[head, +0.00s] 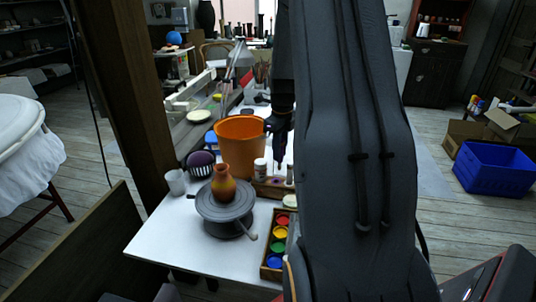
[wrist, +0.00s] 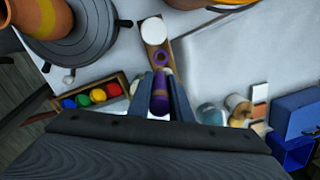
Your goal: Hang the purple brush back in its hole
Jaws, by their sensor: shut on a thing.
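The purple brush (wrist: 160,96) is between the fingers of my gripper (wrist: 160,84) in the wrist view, seen nearly end on. My gripper is shut on it. In the head view my gripper (head: 280,136) hangs above the table beside the orange bucket, and I cannot make out the brush clearly there. A wooden holder (wrist: 156,44) lies just ahead of the brush in the wrist view, with a purple-ringed hole (wrist: 160,57) near its close end. The brush and the ring appear apart; the height gap cannot be told. The holder (head: 265,188) also shows in the head view.
A white-capped bottle (head: 260,168) stands by the holder. The orange bucket (head: 240,148) and a turntable (head: 226,208) with an orange vase (head: 223,183) are to its left. A box of coloured paints (head: 278,240) lies nearer. Bare white tabletop (head: 170,240) shows at the front left.

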